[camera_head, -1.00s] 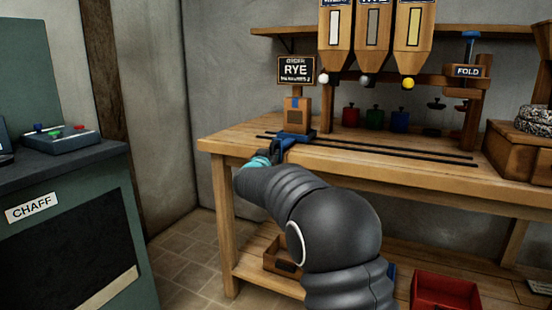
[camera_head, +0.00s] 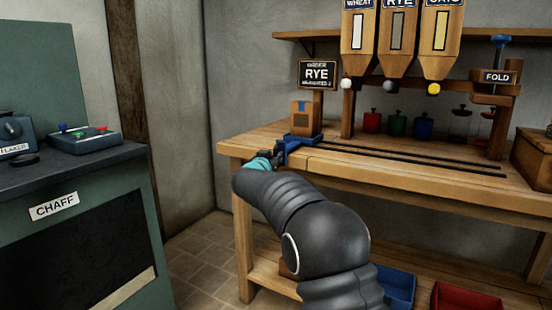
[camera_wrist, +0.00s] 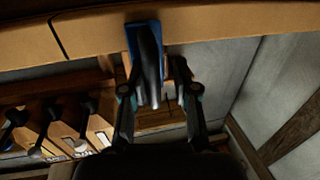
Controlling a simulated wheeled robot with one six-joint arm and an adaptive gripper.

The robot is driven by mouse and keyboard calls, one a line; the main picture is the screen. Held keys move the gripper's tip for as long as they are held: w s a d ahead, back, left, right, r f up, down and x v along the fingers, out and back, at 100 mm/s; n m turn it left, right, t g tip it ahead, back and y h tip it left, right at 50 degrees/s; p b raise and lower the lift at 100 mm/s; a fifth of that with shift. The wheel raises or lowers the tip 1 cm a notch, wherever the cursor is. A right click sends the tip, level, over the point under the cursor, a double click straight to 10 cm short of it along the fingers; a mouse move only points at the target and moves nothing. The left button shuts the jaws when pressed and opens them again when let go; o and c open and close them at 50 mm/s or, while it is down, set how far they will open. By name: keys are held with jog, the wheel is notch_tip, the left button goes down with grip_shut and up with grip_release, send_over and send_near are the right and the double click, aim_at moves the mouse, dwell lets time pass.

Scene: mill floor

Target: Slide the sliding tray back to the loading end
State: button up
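The blue sliding tray (camera_head: 302,140) sits near the left end of two dark rails (camera_head: 400,158) on the wooden bench. A brown box or bag with a small blue mark (camera_head: 305,117) stands upright on it. My gripper (camera_head: 276,158) reaches the tray's front-left side, where a blue piece sticks out over the bench edge.
Three wooden hoppers (camera_head: 398,45) hang above the rails. An order sign reading RYE (camera_head: 317,75) stands behind the tray. Red, green and blue pots (camera_head: 398,124) stand at the bench's back. A green chaff cabinet (camera_head: 70,230) stands left, with open floor between.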

jog(key=shift+d, duration=0.1)
jog(key=shift+s, duration=0.25)
jog(key=v, duration=1.1)
jog(key=shift+s+a, duration=0.25)
jog(key=shift+a, duration=0.05)
